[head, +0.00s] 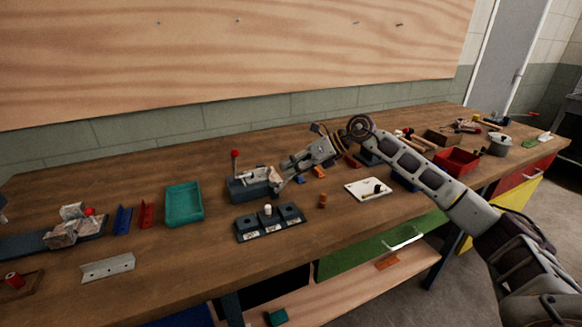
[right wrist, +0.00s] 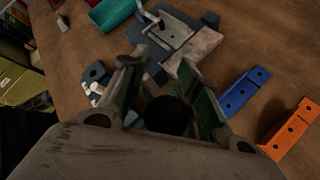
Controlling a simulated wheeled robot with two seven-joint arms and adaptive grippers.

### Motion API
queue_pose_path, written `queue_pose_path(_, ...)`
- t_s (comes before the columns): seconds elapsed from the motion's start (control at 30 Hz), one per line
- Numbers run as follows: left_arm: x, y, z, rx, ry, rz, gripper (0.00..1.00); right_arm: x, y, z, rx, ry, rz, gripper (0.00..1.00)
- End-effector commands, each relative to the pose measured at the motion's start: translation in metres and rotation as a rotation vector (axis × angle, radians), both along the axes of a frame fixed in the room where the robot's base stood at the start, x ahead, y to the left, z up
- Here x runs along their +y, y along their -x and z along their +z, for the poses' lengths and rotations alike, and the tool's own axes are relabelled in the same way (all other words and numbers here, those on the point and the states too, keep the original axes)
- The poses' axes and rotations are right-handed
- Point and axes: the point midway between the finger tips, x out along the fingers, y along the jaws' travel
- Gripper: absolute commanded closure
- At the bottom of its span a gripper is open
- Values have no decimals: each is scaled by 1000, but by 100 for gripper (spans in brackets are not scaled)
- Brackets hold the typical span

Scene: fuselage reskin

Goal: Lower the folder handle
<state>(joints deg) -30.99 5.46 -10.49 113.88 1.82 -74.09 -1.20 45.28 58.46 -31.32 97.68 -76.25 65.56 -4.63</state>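The folder (head: 250,186) is a dark bench tool with a light metal block, near the middle of the bench. Its handle (head: 236,164) stands upright with a red knob on top. In the right wrist view the folder (right wrist: 172,38) lies ahead of the fingertips, with the thin lever (right wrist: 150,16) at its far left side. My right gripper (head: 277,179) is just right of the folder, apart from the handle. Its two green-padded fingers (right wrist: 162,78) are spread, with nothing seen held between them.
A teal tray (head: 184,204) stands left of the folder. A dark three-part block (head: 270,222) lies in front. Another tool with a red ball (head: 76,228) is far left. Blue (right wrist: 243,92) and orange (right wrist: 290,126) brackets lie right of the gripper in the wrist view.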

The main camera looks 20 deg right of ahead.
Motion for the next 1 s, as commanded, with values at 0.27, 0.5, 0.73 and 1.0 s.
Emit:
queue_pose_path(0.27,-2,-4,3,-9,4,1,60,2,0,3,-5,-6,3,68)
queue_pose_path(0.5,-1,-2,2,-5,3,1,60,-5,4,9,-6,-6,2,68)
queue_pose_path(0.73,-1,-2,1,-4,2,1,60,-24,13,22,-5,-6,1,68)
queue_pose_path(1.0,-1,-1,1,-3,2,1,60,-52,28,43,-4,-4,0,68)
